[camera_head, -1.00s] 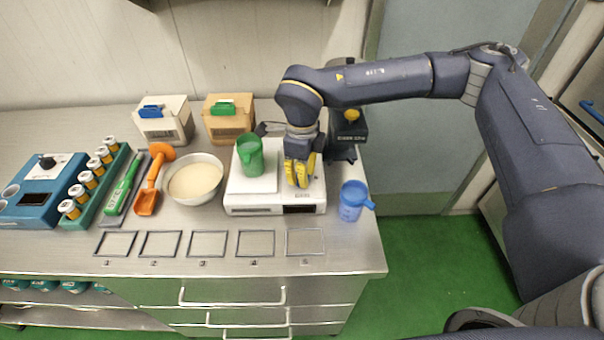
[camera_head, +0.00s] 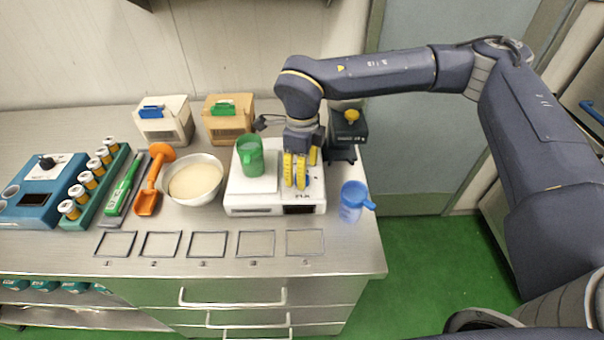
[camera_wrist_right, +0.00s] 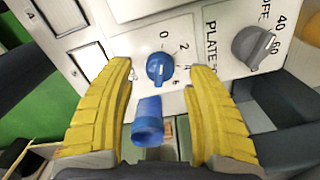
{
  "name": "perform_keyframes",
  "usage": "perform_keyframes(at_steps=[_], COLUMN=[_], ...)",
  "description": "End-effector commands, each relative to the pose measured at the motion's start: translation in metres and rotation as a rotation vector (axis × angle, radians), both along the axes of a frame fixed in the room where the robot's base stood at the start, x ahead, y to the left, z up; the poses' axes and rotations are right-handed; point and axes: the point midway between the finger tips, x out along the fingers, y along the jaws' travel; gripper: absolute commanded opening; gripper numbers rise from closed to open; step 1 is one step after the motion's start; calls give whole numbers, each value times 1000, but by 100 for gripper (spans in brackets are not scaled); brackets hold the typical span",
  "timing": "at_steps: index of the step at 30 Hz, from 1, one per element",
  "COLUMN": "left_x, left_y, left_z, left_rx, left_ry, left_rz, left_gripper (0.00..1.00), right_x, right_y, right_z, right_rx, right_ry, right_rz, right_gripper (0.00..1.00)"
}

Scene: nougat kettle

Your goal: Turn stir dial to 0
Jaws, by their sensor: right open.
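The stir dial (camera_wrist_right: 160,67) is a blue knob on a white panel in the right wrist view, with 0, 2, 4 and 6 printed beside it. I cannot clearly tell which number it points to. My right gripper (camera_head: 294,186) is over the white hotplate unit (camera_head: 247,208), fingers pointing down. In the wrist view its yellow fingers are spread on either side of the dial, and a gap shows between each finger and the knob. In the head view the fingers partly hide the dial. My left gripper is not in view.
A grey PLATE knob (camera_wrist_right: 255,46) sits beside the dial. A green jug (camera_head: 250,158) stands on the unit; a blue jug (camera_head: 352,203) stands to its right near the table edge. A bowl of powder (camera_head: 193,180) is to the left. A dark stand (camera_head: 347,130) is behind.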

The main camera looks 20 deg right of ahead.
Motion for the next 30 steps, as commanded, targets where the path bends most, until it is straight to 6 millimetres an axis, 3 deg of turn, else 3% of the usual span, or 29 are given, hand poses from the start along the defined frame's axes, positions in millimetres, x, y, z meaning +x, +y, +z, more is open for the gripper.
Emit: perform_keyframes(at_steps=[9, 15, 22, 30], left_x=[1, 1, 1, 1], left_y=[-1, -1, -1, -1], left_z=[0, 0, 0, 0], left_rx=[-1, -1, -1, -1], left_ry=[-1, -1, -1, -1], left_rz=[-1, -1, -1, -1], left_gripper=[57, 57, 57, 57], right_x=[1, 1, 0, 0], right_y=[0, 0, 0, 0], right_z=[57, 84, 99, 101], right_rx=[0, 0, -1, 0], right_ry=[-4, -2, -1, 0], right_rz=[0, 0, 0, 1], right_gripper=[55, 55, 55, 55])
